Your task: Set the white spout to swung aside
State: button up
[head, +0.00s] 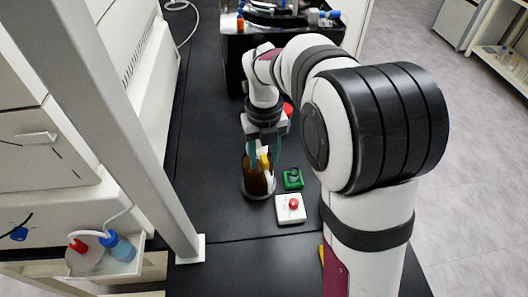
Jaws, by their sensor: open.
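My gripper (262,160) points down in the middle of the bench, with its teal fingers apart. It is right over a brown container (256,182) that stands on a grey round base. Between and just below the fingers there is a small yellow part. A small white piece (269,183) shows at the container's right side. It may be the white spout, but it is too small and too covered by my gripper to be sure. I cannot tell whether the fingers touch any of these parts or which way the spout is turned.
A green box with a dark knob (293,179) and a white box with a red button (290,209) stand close on the right. A grey post (120,120) rises at the left. Dark equipment (235,45) stands at the back. The bench's left strip is clear.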

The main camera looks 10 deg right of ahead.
notch_tip(320, 180, up, 16)
jog(key=shift+f, duration=0.1)
dwell(0.4)
jog(key=s+f+n, duration=0.4)
jog(key=s+n, duration=0.4)
jog(key=n, duration=0.1)
jog(key=s+f+n+y, duration=0.1)
jog(key=s+f+n, duration=0.3)
jog(key=s+n, duration=0.5)
jog(key=s+d+f+n, duration=0.1)
jog(key=s+f+n, duration=0.3)
jog(key=s+n, duration=0.5)
jog(key=shift+s+f+n+y, duration=0.15)
jog(key=shift+f+n+y, duration=0.25)
jog(key=shift+n, duration=0.4)
